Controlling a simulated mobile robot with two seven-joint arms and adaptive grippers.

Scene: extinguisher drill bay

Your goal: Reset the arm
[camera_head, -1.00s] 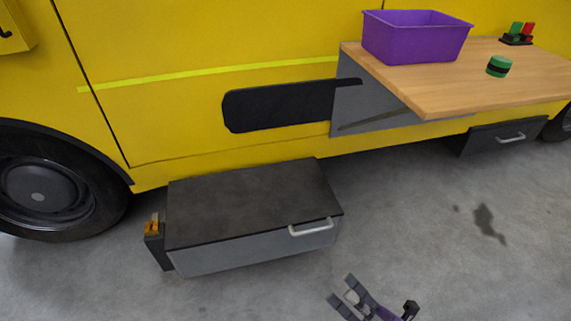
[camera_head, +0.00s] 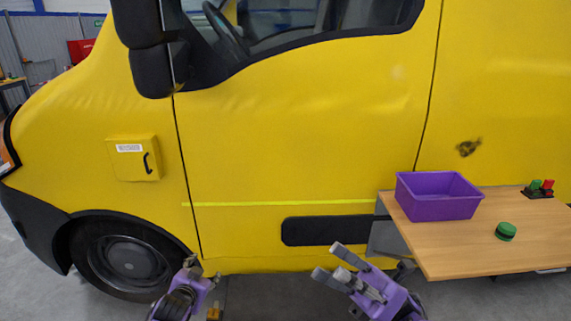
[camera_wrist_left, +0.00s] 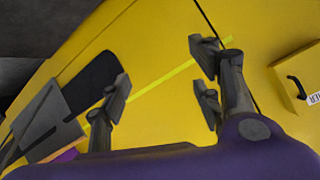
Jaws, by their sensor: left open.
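My left gripper (camera_head: 203,270) is low in the head view, in front of the yellow van's lower side, right of the front wheel. In the left wrist view its fingers (camera_wrist_left: 160,82) are spread apart with nothing between them. My right gripper (camera_head: 332,262) is at the bottom centre of the head view, left of the wooden table. Its grey fingers look spread and empty. Both grippers have purple bodies.
A wooden table (camera_head: 455,257) juts from the van (camera_head: 300,130) at the right, holding a purple bin (camera_head: 440,207), a green puck (camera_head: 506,231) and red and green blocks (camera_head: 541,186). A small yellow box (camera_head: 134,160) is on the van's side.

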